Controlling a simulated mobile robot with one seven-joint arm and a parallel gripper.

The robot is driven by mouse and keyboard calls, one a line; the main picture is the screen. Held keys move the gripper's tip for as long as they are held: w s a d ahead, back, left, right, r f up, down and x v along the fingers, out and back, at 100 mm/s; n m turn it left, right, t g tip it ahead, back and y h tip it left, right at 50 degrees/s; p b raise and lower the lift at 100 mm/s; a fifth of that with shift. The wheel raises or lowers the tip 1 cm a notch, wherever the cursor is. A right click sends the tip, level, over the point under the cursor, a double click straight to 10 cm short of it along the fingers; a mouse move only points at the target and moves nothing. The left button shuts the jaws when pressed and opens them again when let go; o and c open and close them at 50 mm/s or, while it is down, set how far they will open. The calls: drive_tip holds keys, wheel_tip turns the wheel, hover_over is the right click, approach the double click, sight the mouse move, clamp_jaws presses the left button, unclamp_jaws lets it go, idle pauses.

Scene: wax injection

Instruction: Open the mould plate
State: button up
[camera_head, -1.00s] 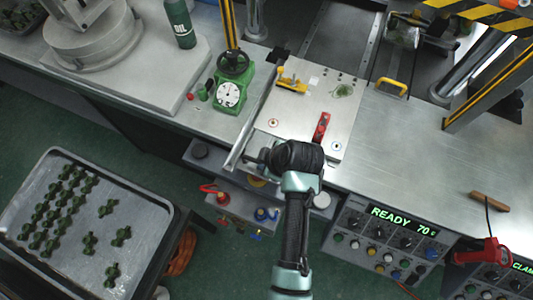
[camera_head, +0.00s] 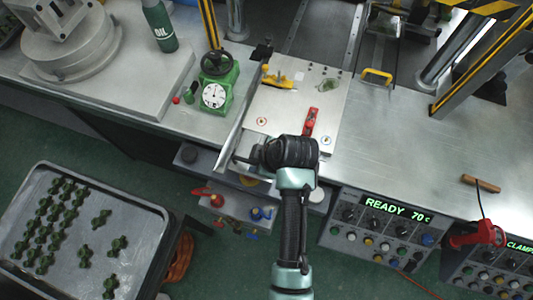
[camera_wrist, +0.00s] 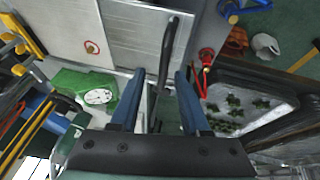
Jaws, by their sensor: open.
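The mould plate (camera_head: 283,112) is a flat pale metal plate, lying shut on the bench in the head view, with a yellow clamp (camera_head: 278,78) and a red clamp (camera_head: 310,122) on top. It fills the upper left of the wrist view (camera_wrist: 125,35). My gripper (camera_head: 247,160) is at its near left corner, its fingers partly hidden in the head view. In the wrist view, my gripper (camera_wrist: 158,85) is open, with blue fingers either side of a dark bar-like handle (camera_wrist: 166,55) at the plate's edge. I cannot tell whether a finger touches it.
A green dial gauge (camera_head: 216,85) stands left of the plate, and an oil bottle (camera_head: 160,25) further back. A tray (camera_head: 150,210) of green parts is at lower left. A READY control panel (camera_head: 378,235) is on the bench front. Clear bench lies right of the plate.

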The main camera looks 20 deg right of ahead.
drive_tip(key=v, duration=1.1)
drive_tip(key=shift+r+b, duration=0.2)
drive_tip(key=shift+b, duration=0.25)
drive_tip(key=shift+s, duration=0.1)
drive_tip(key=w+r+m+t+h, duration=0.25)
drive_tip(key=w+r+t, duration=0.45)
drive_tip(key=w+r, duration=0.6)
wheel_tip(320, 180, up, 20)
drive_tip(key=w+a+m+t, duration=0.2)
drive_tip(key=m+t, duration=0.2)
drive_tip(key=t, duration=0.2)
drive_tip(key=s+a+r+m+t, duration=0.2)
drive_tip(key=s+r+t, duration=0.3)
drive_tip(key=r, duration=0.7)
drive_tip(key=s+a+r+m+t, duration=0.3)
drive_tip(key=s+r, duration=0.4)
drive_tip(key=r, duration=0.5)
drive_tip(key=shift+a+r+t, duration=0.35)
drive_tip(key=shift+a+t, duration=0.2)
drive_tip(key=shift+t, duration=0.55)
drive_tip(key=shift+f, duration=0.1)
